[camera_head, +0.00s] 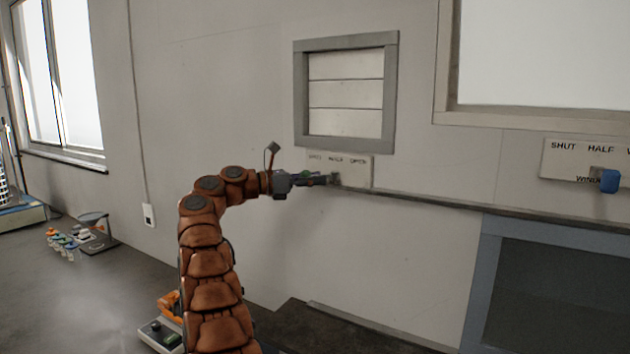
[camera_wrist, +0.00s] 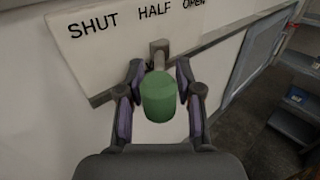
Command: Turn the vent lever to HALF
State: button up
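The vent lever has a green knob (camera_wrist: 159,98) on a stem from a small grey mount (camera_wrist: 159,47), which sits on a white plate (camera_wrist: 90,42) marked SHUT, HALF and OPEN. In the wrist view the stem is below and near the HALF label. My gripper (camera_wrist: 158,75) has its fingers apart on both sides of the knob, with the knob between them; a gap seems to show on each side. In the head view my gripper (camera_head: 328,180) is at the plate (camera_head: 357,172) below the louvred vent (camera_head: 345,92). It hides most of the lever there.
A second plate (camera_head: 560,158) marked SHUT, HALF and WINDOW, with a blue knob (camera_head: 609,181), is on the wall at the right. A rail (camera_head: 440,200) runs along the wall under the vent plate. A grey-blue framed cabinet (camera_head: 485,270) stands at lower right.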

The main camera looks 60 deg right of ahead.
jog(key=shift+c, duration=0.2)
grip_shut()
jog(key=shift+d+f, duration=0.1)
dwell(0.4)
